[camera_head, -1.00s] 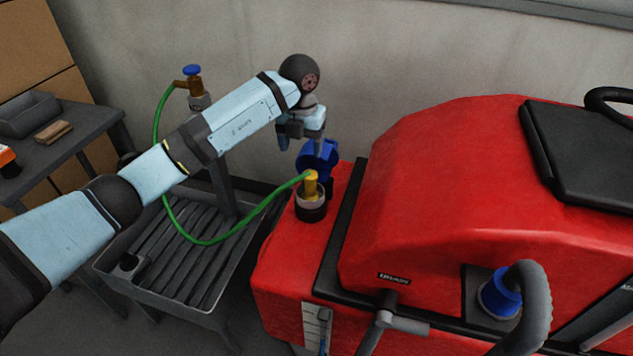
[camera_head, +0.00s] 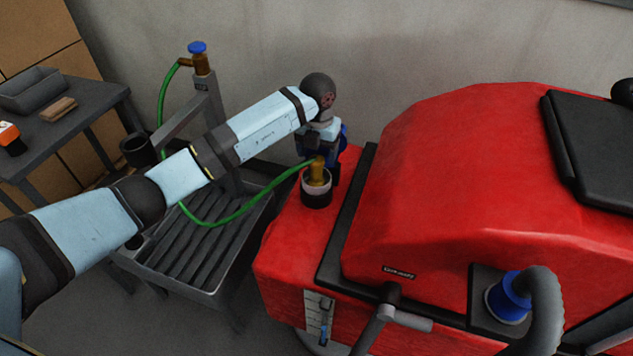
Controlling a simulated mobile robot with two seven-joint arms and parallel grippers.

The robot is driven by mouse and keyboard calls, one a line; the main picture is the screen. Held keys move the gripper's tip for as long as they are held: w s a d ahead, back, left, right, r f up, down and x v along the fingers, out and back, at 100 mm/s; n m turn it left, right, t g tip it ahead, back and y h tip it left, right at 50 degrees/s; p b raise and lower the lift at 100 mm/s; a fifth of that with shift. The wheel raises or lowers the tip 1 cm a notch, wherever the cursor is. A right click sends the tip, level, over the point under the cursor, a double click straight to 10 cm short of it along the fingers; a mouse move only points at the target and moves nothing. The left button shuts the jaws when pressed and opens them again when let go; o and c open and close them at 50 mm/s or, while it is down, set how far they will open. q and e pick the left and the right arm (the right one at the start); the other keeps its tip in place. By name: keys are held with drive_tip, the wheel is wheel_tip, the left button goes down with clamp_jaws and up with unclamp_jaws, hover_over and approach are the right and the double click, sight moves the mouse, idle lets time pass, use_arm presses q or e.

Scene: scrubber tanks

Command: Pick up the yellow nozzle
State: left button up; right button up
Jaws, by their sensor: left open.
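The yellow nozzle (camera_head: 317,175) stands upright in the round filler neck (camera_head: 316,197) on the red scrubber machine (camera_head: 440,190). A green hose (camera_head: 240,213) runs from its top to the left. My left gripper (camera_head: 319,153) is at the nozzle's upper end, pointing down, its dark fingers open just behind and around the top. I cannot tell whether the fingers touch it. The blue cap (camera_head: 343,133) behind is mostly hidden by the gripper. My right gripper is not in view.
A grey drain stand (camera_head: 205,255) with a blue-handled tap (camera_head: 198,55) stands left of the machine. A dark table (camera_head: 75,120) with a tray and a wooden block is at the far left. A wall is close behind.

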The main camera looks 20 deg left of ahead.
sight(317, 159)
use_arm(q)
wheel_tip(317, 159, down, 4)
drive_tip(key=shift+w+a+f, duration=0.15)
drive_tip(key=shift+f, duration=0.05)
drive_tip(key=c, duration=1)
drive_tip(key=shift+c, duration=0.2)
drive_tip(key=shift+r, duration=0.15)
